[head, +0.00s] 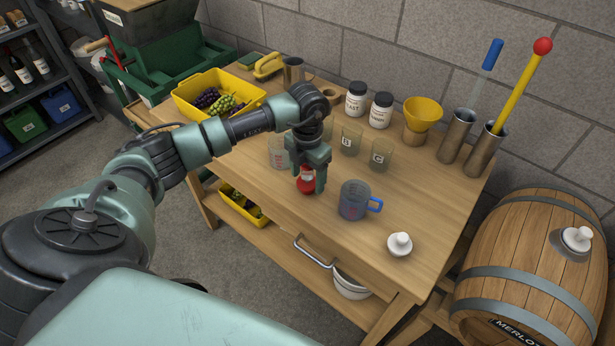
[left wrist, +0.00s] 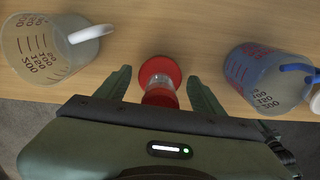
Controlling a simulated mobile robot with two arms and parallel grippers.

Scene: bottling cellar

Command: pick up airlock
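My left gripper (head: 308,184) is over the front of the wooden table, pointing down. In the left wrist view its two fingers (left wrist: 160,95) are apart, with a small red-ended piece with a clear middle (left wrist: 160,72) between them and a gap on each side. In the head view this red piece (head: 305,183) is partly hidden by the gripper. A white knobbed piece (head: 399,245) stands at the table's front right, clear of the gripper. A similar white piece (head: 577,238) sits on the barrel. I cannot tell for sure which is the airlock. My right gripper is not in view.
A blue-handled jug (head: 353,200) stands just right of the gripper; a clear jug (head: 278,152) is to its left. Lettered glasses (head: 350,139), a yellow funnel (head: 423,113) and metal cylinders (head: 457,135) stand behind. The table (head: 420,205) is bare around the white piece.

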